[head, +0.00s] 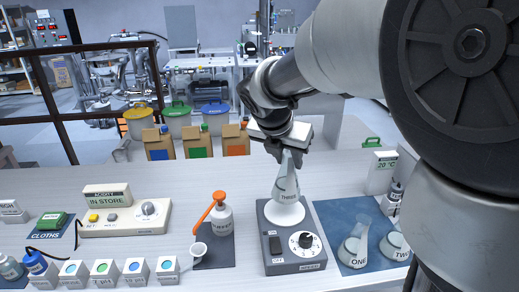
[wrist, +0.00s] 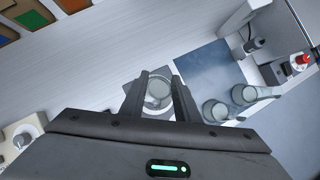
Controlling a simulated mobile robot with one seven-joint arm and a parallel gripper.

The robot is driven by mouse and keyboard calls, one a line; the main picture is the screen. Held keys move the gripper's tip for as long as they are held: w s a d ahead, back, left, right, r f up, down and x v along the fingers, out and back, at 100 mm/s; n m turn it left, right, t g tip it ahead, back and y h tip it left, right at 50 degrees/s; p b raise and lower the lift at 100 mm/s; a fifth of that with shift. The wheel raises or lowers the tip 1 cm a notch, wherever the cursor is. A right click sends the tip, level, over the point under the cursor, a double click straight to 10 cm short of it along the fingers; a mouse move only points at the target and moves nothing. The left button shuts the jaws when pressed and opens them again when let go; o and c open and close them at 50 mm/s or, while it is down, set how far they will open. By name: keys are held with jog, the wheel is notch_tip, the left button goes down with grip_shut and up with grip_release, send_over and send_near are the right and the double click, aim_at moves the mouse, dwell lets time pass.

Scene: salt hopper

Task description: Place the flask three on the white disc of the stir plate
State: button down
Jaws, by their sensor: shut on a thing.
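Flask three (head: 286,188) is a clear conical flask marked THREE, upright over the white disc (head: 284,214) of the grey stir plate (head: 291,257). Its base appears at the disc; I cannot tell whether it touches. My gripper (head: 288,158) is shut on the flask's neck from above. In the wrist view the flask (wrist: 159,92) sits between the two fingers (wrist: 160,88), with part of the stir plate behind it. The fingers and the gripper body hide much of the plate in the wrist view.
Flasks one (head: 354,246) and two (head: 394,246) stand on a blue mat (head: 345,212) to the right. A labelled control box (head: 125,218) is farther left.

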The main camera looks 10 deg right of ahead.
aim_at(287, 176)
jog(key=shift+f+b, duration=0.65)
jog(key=shift+f, duration=1.95)
jog(key=shift+f, duration=0.2)
jog(key=c, duration=1.4)
grip_release()
jog(key=shift+o, duration=0.2)
